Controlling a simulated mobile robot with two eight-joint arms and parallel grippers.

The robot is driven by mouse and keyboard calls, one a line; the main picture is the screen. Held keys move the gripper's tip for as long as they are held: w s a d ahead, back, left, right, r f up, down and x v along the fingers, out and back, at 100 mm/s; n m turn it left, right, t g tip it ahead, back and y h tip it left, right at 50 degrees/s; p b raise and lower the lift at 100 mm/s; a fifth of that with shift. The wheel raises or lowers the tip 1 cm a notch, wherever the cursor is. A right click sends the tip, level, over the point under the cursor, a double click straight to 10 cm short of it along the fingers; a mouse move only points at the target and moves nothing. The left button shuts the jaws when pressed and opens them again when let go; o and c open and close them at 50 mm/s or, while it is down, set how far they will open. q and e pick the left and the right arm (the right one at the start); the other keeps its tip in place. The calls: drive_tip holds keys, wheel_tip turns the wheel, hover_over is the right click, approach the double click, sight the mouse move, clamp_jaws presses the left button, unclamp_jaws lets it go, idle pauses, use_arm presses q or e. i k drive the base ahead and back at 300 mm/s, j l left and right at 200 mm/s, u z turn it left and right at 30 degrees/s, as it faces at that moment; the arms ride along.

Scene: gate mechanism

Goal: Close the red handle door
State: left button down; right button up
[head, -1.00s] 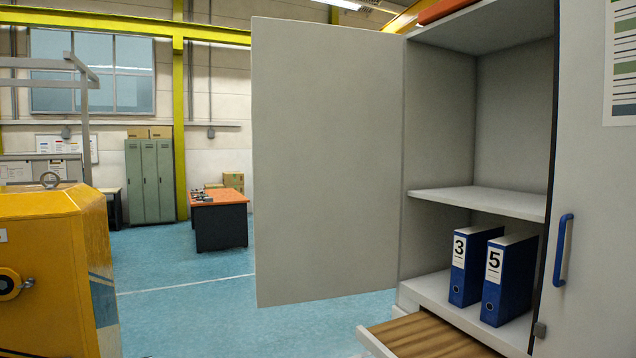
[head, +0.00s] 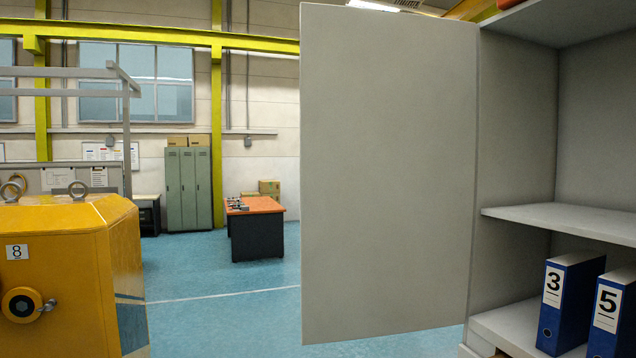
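A grey cabinet door (head: 388,180) stands swung open in the middle of the head view, hinged at its right edge to the cabinet. Its flat inner face is toward me. No red handle shows on it; its other side is hidden. The open cabinet (head: 515,150) fills the right side, with a shelf (head: 565,220) and two blue binders, one marked 3 (head: 566,305) and one marked 5 (head: 612,318). Neither of my grippers is in view.
A yellow machine (head: 65,270) marked 8 stands at the left. A dark desk with an orange top (head: 255,205) and green lockers (head: 188,188) stand far back. Blue floor (head: 215,318) between the machine and the door is clear.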

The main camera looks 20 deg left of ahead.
sight(388, 98)
drive_tip(key=i+j+u, duration=0.25)
drive_tip(key=u, duration=0.2)
drive_tip(key=i+j+u, duration=0.25)
drive_tip(key=u, duration=0.15)
drive_tip(key=i+j+u, duration=0.1)
drive_tip(key=i+u, duration=0.35)
drive_tip(key=i+z, duration=0.35)
drive_tip(key=i+j+z, duration=0.2)
drive_tip(key=z, duration=0.2)
drive_tip(key=i+j+z, duration=0.5)
drive_tip(key=z, duration=0.3)
drive_tip(key=i+j+z, duration=0.1)
drive_tip(key=z, duration=0.35)
drive_tip(key=j+z, duration=0.3)
drive_tip(key=z, duration=0.2)
drive_tip(key=i+j, duration=0.05)
